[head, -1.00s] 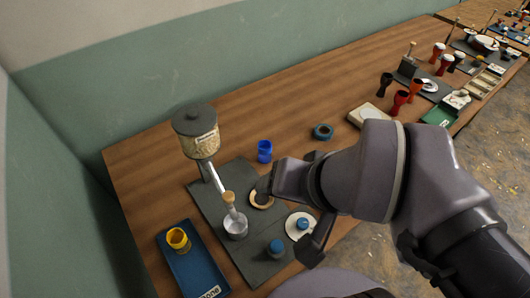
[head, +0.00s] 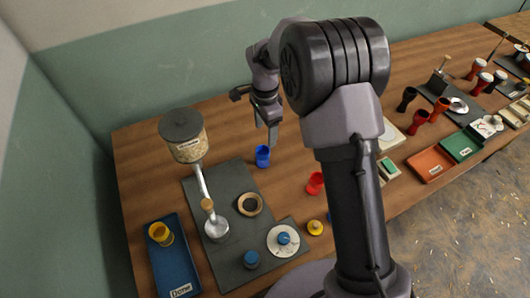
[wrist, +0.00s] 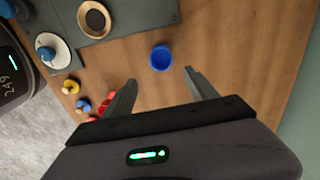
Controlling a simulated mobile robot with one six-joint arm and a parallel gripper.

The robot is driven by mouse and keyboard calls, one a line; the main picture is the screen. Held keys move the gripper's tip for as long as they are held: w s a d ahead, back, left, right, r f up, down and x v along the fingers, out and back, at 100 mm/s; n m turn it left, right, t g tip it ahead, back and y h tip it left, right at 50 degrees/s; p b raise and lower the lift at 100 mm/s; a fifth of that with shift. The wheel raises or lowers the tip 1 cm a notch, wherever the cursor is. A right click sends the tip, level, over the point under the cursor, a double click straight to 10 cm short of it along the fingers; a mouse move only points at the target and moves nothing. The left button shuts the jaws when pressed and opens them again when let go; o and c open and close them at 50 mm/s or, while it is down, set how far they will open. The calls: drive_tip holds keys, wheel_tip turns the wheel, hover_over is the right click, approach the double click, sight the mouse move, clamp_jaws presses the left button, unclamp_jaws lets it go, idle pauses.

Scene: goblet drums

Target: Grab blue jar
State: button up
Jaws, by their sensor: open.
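The blue jar (head: 263,156) stands upright on the bare wood of the table, just right of the dark grey mat, in the head view. In the wrist view the blue jar (wrist: 161,58) appears ahead of the fingertips, between their lines and apart from both. My gripper (head: 270,135) hangs above and close to the jar in the head view, fingers pointing down. In the wrist view my gripper (wrist: 160,78) has its two fingers wide apart with nothing between them.
A wooden ring (head: 249,204), a white dial (head: 283,241) and a metal cup (head: 217,229) are on the grey mat (head: 232,177). A grain hopper (head: 185,135) rises at left. A blue tray (head: 170,268) holds a yellow jar (head: 160,234). A red jar (head: 315,183) stands nearby.

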sight(263, 157)
wheel_tip(263, 157, down, 8)
drive_tip(key=shift+f+b, duration=0.25)
drive_tip(key=shift+b, duration=0.9)
drive_tip(key=f, duration=0.2)
drive_tip(key=f+b, duration=0.2)
drive_tip(key=f, duration=0.1)
drive_tip(key=shift+a+f, duration=0.3)
drive_tip(key=shift+a, duration=0.1)
drive_tip(key=shift+r, duration=0.15)
drive_tip(key=shift+c, duration=0.5)
clamp_jaws()
drive_tip(key=shift+r, duration=0.15)
